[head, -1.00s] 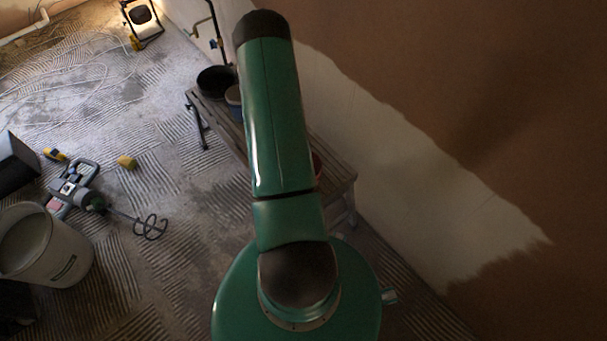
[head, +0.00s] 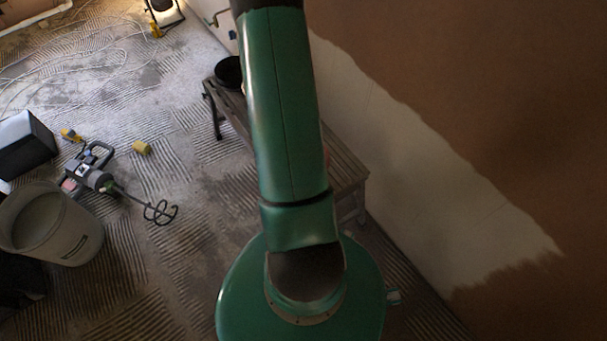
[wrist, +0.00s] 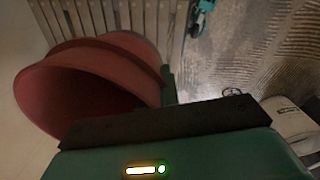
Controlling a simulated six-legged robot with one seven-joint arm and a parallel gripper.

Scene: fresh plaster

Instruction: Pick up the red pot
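The red pot (wrist: 75,95) is large at the left of the wrist view, with its open mouth partly facing the camera. In the head view only a reddish sliver of it (head: 326,157) shows beside my arm, over the bench. My gripper (wrist: 168,86) is close to the pot's right side. One narrow dark green finger part shows by the rim, apparently touching or nearly touching it. My dark gripper body covers the pot's lower edge. The other finger is hidden, so I cannot see whether the gripper is open or shut.
The slatted bench (head: 345,172) stands along the half-plastered wall (head: 420,165), with a black bucket (head: 229,72) at its far end. A mixer (head: 95,175), a white bucket (head: 55,230) and a dark box (head: 25,145) are on the floor at left.

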